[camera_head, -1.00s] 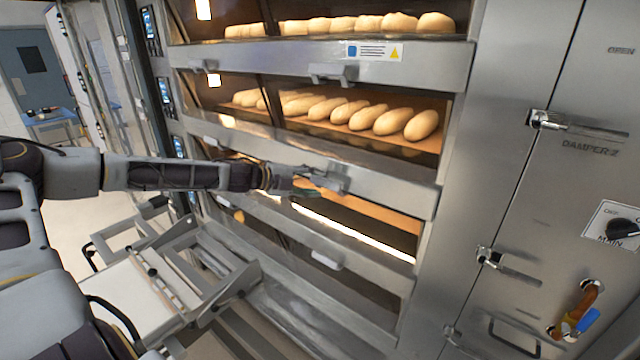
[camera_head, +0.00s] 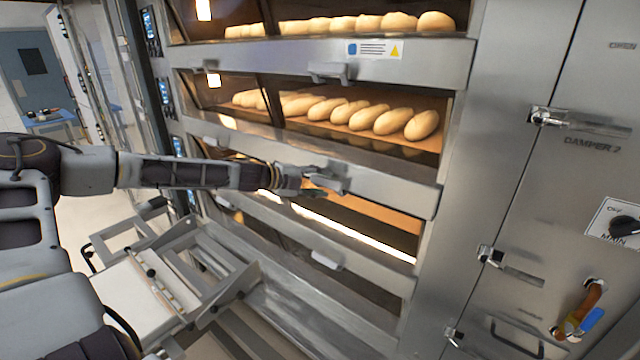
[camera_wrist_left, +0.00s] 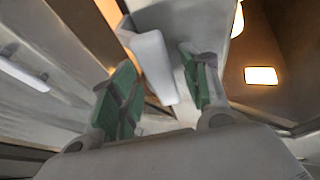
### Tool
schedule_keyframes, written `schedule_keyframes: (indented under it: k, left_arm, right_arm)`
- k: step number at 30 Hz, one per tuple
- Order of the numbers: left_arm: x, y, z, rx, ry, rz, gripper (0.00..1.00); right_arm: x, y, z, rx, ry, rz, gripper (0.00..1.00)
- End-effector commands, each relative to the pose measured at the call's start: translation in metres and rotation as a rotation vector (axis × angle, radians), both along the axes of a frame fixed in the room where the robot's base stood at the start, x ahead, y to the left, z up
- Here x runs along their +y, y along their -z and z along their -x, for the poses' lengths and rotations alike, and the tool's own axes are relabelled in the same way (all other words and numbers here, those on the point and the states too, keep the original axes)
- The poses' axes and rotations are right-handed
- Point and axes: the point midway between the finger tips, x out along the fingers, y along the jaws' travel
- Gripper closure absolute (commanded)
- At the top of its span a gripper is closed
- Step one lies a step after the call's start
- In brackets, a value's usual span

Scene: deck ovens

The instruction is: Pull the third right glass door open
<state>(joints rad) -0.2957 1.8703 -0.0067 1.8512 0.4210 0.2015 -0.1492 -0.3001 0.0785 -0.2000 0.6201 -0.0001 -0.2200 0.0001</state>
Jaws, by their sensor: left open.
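The third right glass door (camera_head: 372,230) shows in the head view below the window with the lower row of loaves. Its glass is dark with a bright strip, and it looks shut. A grey bar handle (camera_head: 333,183) sits on the steel rail above that glass. My left gripper (camera_head: 318,185) is at this handle, reaching in from the left. In the left wrist view, the open green-padded fingers (camera_wrist_left: 160,92) stand on either side of a pale handle (camera_wrist_left: 152,62). I cannot tell whether they touch it. My right gripper is not in view.
Two lit windows with loaves (camera_head: 375,117) are above. Another handle (camera_head: 326,260) is on the rail below. A steel trolley frame (camera_head: 185,275) stands at lower left, beneath my left arm. A steel panel with latches (camera_head: 545,118) is on the right.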

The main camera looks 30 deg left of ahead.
Motion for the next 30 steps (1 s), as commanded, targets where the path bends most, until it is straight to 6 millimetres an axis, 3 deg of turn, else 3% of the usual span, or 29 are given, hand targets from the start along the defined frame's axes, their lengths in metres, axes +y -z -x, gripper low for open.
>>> schedule_keyframes:
  k: [17,27,30]
  left_arm:
    - [-0.0018,0.0008,-0.003,-0.001,0.0,0.0,0.54]
    - [-0.0018,0.0009,-0.0029,0.0,0.0,0.0,0.97]
    - [-0.0018,0.001,-0.0029,0.0,0.0,0.0,1.0]
  right_arm:
    - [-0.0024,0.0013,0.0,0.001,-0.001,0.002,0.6]
    - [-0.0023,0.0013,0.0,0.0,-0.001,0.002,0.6]
    - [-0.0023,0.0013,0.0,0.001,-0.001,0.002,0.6]
